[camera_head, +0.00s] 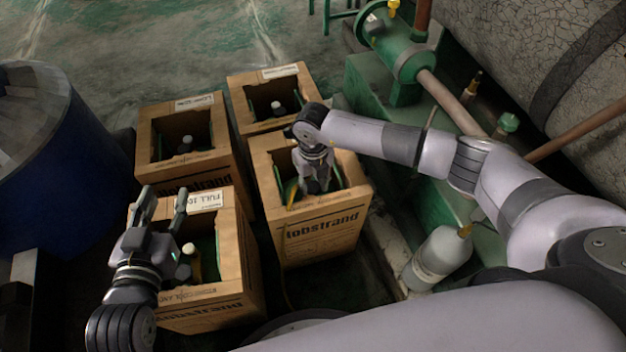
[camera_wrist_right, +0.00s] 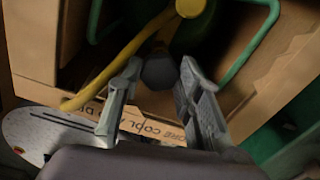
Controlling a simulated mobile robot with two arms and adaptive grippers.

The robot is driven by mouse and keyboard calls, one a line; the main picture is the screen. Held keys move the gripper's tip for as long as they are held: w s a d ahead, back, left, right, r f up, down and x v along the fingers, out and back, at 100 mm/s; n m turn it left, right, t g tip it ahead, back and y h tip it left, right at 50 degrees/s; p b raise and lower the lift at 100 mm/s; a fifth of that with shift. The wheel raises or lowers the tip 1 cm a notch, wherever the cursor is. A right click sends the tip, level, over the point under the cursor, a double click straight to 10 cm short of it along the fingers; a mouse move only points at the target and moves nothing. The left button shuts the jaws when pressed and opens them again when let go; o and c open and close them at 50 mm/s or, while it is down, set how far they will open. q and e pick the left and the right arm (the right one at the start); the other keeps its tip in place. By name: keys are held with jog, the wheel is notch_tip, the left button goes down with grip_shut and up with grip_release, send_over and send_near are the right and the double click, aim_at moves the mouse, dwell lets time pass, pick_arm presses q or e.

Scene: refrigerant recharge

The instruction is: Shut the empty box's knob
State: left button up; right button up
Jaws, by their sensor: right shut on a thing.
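My right gripper (camera_head: 316,186) reaches down into the front right cardboard box (camera_head: 318,232), which is marked "lobstrand". In the right wrist view, my right gripper (camera_wrist_right: 158,75) is shut on a dark, faceted knob (camera_wrist_right: 160,71), with one finger on each side of it. A yellow hose (camera_wrist_right: 118,66) and green bars (camera_wrist_right: 248,45) show around the knob. In the head view the knob is hidden by the gripper. I cannot read a label saying this box is empty. My left gripper (camera_head: 163,197) is open and empty above the front left box (camera_head: 208,308).
The front left box carries a "FULL" label (camera_head: 205,202). Two more boxes stand behind (camera_head: 188,110) (camera_head: 270,82). A blue drum (camera_head: 55,175) stands at left. A grey bottle (camera_head: 438,258) and green pipework (camera_head: 400,50) are at right. Open floor (camera_head: 190,45) lies at the back.

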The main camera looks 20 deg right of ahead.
aim_at(313, 187)
dwell(0.4)
jog(key=o, duration=1.2)
jog(key=shift+c, duration=0.2)
jog(key=shift+r, duration=0.15)
notch_tip(313, 187, up, 12)
jog(key=shift+s+f, duration=0.1)
jog(key=shift+f, duration=0.1)
